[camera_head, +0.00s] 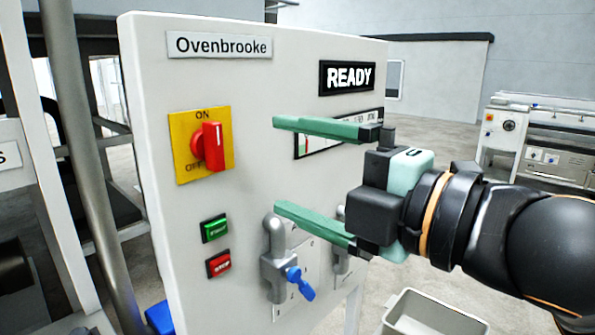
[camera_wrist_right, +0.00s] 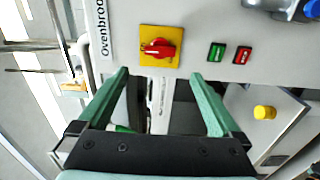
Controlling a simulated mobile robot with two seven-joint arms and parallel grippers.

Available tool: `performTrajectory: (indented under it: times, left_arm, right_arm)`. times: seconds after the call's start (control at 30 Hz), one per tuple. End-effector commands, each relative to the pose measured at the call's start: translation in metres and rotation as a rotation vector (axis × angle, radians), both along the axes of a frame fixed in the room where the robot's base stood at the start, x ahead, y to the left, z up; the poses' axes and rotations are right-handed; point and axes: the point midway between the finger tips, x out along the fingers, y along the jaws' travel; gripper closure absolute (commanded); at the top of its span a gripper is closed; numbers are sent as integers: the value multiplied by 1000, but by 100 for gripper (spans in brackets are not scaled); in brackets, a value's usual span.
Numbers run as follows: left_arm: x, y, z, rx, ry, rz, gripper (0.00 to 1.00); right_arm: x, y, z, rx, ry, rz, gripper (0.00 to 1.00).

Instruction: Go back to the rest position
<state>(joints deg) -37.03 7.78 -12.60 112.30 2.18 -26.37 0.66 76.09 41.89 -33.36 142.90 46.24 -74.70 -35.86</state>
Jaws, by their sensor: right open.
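My right gripper (camera_head: 275,164) is open and empty, its two green fingers spread wide in front of the white machine panel (camera_head: 160,70). It points left toward the red rotary switch (camera_head: 212,148) on its yellow plate and is apart from it. In the right wrist view my right gripper (camera_wrist_right: 160,80) is open, with the red switch (camera_wrist_right: 158,48) just beyond and between the fingertips. The switch handle stands upright in the head view. My left gripper is not in view.
The panel has a green start button (camera_head: 214,228), a red stop button (camera_head: 218,263), a tap with a blue handle (camera_head: 299,283) and a READY display (camera_head: 347,77). A grey bin (camera_head: 440,322) stands at lower right. Another machine (camera_head: 545,135) stands further back.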

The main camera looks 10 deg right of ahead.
Motion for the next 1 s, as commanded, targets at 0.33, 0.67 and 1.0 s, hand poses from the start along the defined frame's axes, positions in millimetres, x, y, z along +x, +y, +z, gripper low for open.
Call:
performTrajectory:
  times: [0.33,0.67,1.0]
  left_arm:
    - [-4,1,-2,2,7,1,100]
    - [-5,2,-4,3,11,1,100]
    - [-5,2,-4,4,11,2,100]
  right_arm:
    - [4,0,-7,15,25,-2,0]
    - [42,-8,-101,256,361,-88,0]
    - [50,-38,-244,552,787,-341,0]
